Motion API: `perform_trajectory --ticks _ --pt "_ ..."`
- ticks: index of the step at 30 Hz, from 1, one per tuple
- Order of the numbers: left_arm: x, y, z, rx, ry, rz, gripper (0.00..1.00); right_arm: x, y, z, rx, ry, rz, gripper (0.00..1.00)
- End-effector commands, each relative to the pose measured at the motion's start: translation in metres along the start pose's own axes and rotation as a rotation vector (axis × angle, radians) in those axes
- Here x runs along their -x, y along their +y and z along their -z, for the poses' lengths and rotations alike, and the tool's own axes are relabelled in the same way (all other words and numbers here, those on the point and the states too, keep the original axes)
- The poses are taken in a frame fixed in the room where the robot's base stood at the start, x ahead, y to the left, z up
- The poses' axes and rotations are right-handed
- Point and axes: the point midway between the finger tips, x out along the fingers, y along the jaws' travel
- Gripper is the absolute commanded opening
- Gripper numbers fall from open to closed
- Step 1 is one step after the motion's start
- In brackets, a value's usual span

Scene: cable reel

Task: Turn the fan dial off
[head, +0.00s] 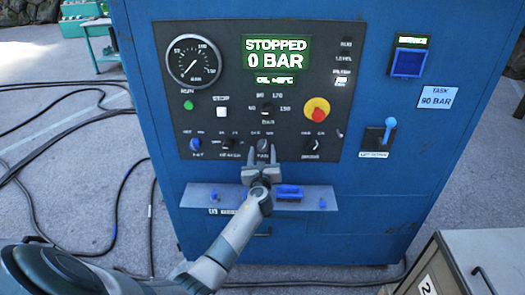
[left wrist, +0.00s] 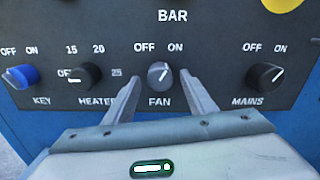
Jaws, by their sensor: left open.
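The fan dial (head: 263,146) is a small grey knob on the black control panel of the blue cabinet. In the left wrist view the fan dial (left wrist: 160,74) sits above the word FAN, below OFF and ON. Its white mark leans up and right, towards ON. My left gripper (head: 262,155) is open, with one finger on each side below the dial. In the wrist view the fingertips (left wrist: 159,88) flank the dial with gaps; I cannot tell how deep they reach. My right gripper is not in view.
The key switch (left wrist: 21,76) and heater knob (left wrist: 84,76) are left of the fan dial; the mains knob (left wrist: 264,76) is right. A red-yellow emergency knob (head: 316,110) is above right. A shelf (head: 230,197) with a blue handle-like object (head: 289,192) juts out below. The display (head: 276,53) reads STOPPED, 0 BAR.

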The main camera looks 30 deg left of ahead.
Motion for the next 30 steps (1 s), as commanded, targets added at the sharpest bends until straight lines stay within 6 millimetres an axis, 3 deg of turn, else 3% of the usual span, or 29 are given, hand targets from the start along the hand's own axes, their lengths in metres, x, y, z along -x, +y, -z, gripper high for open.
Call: perform_trajectory --ticks 6,15,20,21,30 --pt "-0.0116 0.0002 0.0000 0.000 0.001 0.000 0.51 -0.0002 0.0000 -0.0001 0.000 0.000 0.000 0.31" --pt "-0.0124 0.0003 0.0001 0.000 0.001 0.000 0.51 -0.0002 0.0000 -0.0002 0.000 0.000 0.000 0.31" --pt "-0.0123 0.0003 0.0001 0.000 0.001 0.000 0.13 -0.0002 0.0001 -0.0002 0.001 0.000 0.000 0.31" --pt "-0.0122 0.0003 0.0001 0.000 0.001 0.000 0.09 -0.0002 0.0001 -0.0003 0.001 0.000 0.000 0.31" --pt "-0.0121 0.0003 0.0006 0.020 0.001 0.000 0.10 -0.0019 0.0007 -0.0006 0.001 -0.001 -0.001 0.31"
